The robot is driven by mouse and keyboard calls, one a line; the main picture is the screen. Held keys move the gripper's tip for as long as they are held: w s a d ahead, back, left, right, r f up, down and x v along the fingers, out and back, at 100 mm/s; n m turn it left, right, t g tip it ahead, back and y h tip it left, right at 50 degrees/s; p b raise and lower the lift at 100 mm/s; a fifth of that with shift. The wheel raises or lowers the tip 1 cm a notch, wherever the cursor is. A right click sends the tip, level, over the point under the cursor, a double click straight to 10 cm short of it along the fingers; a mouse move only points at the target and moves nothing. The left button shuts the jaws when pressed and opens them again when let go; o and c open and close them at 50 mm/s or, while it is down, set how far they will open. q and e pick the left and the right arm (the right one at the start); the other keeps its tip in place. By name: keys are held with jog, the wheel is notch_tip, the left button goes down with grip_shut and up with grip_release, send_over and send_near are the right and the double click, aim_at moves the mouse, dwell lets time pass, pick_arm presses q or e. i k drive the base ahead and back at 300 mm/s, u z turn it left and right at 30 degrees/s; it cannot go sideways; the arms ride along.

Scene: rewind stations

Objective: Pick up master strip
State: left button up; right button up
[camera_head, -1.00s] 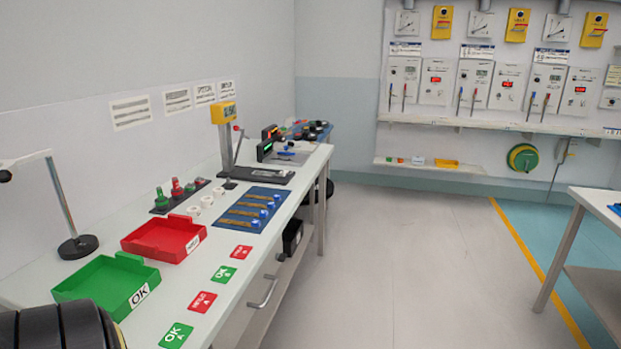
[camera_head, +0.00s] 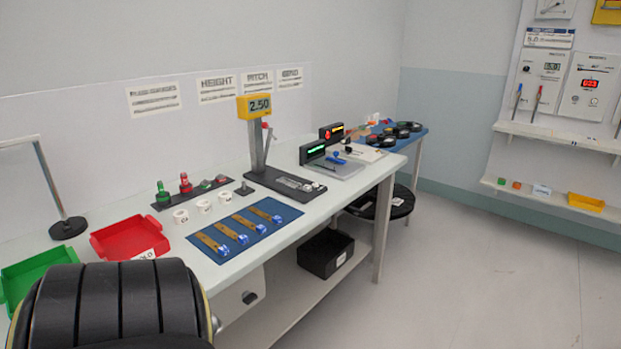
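Several brown strips with blue-and-white ends (camera_head: 244,222) lie side by side, slanted, on a blue mat (camera_head: 222,221) on the white bench. I cannot tell which one is the master strip; no label for it is readable. A dark narrow holder (camera_head: 206,190) with green and red pieces lies behind the mat, near several small white rolls (camera_head: 204,206). Neither of my grippers is in view. A black ribbed part of my own body covers the lower left corner and hides the bench's near end.
A red tray (camera_head: 128,240) and a green tray (camera_head: 38,275) stand at the bench's left. A black bin (camera_head: 326,254) sits on the lower shelf. The floor at right is clear.

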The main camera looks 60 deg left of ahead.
aim_at(308, 188)
jog(key=u, duration=0.75)
jog(key=i, duration=1.35)
jog(key=u, duration=1.3)
